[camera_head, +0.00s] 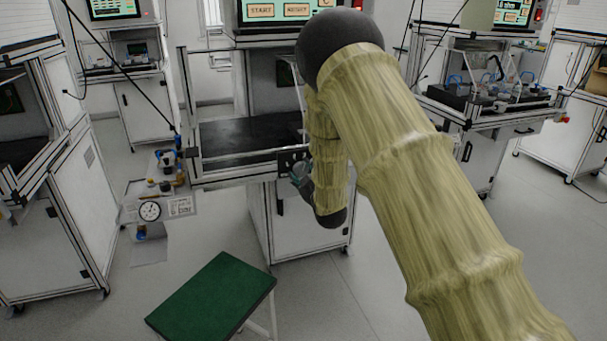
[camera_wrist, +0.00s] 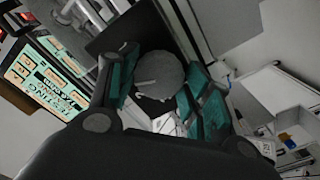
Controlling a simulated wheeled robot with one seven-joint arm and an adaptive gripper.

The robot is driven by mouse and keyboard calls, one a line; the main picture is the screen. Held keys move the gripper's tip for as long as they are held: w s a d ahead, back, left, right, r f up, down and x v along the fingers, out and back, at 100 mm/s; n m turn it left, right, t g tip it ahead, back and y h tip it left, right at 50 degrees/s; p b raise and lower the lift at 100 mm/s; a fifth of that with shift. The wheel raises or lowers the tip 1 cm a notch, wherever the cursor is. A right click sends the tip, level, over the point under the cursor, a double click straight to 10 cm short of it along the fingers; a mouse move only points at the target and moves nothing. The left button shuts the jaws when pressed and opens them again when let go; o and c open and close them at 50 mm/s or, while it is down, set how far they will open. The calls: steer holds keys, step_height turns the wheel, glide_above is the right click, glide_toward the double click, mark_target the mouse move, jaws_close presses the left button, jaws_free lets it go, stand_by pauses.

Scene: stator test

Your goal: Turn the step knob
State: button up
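In the wrist view, a round grey knob-like disc (camera_wrist: 158,74) with a pale pointer-like mark shows between the teal finger pads of my gripper (camera_wrist: 163,92). I cannot tell for sure that it is the step knob, or whether the pads touch it. The pads stand apart on its left and right. In the head view, my gripper (camera_head: 301,180) hangs at the front edge of the middle workstation, beside a small dark box (camera_head: 292,159). My arm hides part of this area, and no knob can be made out there.
The middle workstation has a dark worktop (camera_head: 245,136) and a START/RESET screen (camera_head: 277,11). A green-topped stool (camera_head: 212,298) stands in front. More workstations (camera_head: 480,105) stand around; grey floor (camera_head: 400,310) lies between.

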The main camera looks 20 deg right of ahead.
steer(key=o, duration=0.4)
steer(key=s, duration=1.2)
steer(key=shift+d, duration=0.2)
